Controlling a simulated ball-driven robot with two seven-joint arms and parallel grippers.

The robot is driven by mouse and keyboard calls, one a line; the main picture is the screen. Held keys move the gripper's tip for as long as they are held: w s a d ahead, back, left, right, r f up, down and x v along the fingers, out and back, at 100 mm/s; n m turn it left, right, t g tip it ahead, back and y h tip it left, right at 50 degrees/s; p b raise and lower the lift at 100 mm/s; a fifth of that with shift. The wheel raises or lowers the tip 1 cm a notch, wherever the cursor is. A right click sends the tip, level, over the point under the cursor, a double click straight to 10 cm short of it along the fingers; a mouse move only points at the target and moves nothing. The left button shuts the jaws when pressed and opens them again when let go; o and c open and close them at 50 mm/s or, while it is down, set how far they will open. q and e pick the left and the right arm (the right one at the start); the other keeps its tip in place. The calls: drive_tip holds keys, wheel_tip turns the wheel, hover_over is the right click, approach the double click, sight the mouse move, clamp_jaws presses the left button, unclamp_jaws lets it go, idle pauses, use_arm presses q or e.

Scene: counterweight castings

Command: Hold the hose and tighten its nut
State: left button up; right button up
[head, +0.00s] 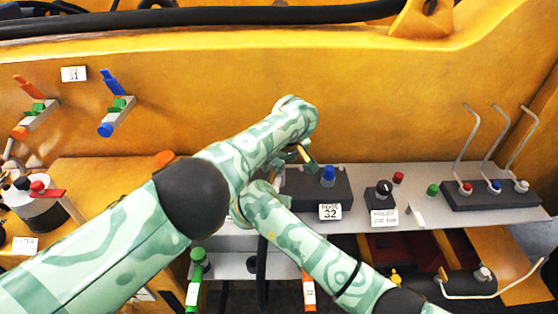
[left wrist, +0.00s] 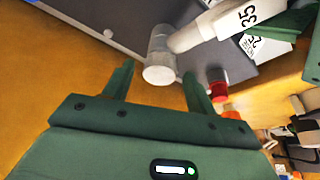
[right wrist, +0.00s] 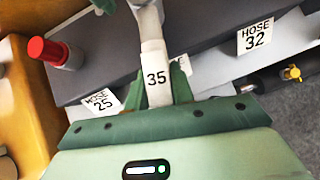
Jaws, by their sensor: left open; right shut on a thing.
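A pale grey hose with a white sleeve marked 35 (right wrist: 157,80) shows in the right wrist view. My right gripper (right wrist: 155,92) is shut on this sleeve. In the left wrist view the sleeve (left wrist: 238,20) runs to a light grey nut (left wrist: 160,66) at the hose end. My left gripper (left wrist: 156,78) is open, its fingers on either side of the nut in the picture; I cannot tell whether they touch it. In the head view my arms hide the hose and nut, and my left gripper (head: 303,156) is only partly visible.
A dark block with a blue port (head: 328,175) and a HOSE 32 plate (head: 330,211) stands on the grey shelf (head: 425,208). A red port (right wrist: 48,52) and another hose plate (right wrist: 102,100) are near the sleeve. Bent metal levers (head: 490,145) stand at the right.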

use_arm(q)
drive_tip(key=c, duration=1)
drive_tip(key=shift+s+d+f+m, duration=0.2)
drive_tip(key=shift+f+m, duration=0.05)
drive_tip(key=shift+m, duration=0.35)
drive_tip(key=shift+w+a+r+m+h, duration=0.1)
drive_tip(key=shift+a+r+m+h, duration=0.15)
drive_tip(key=shift+m+h, duration=0.5)
drive_tip(key=shift+y, duration=0.25)
drive_tip(key=o, duration=1)
drive_tip(key=shift+w, duration=0.1)
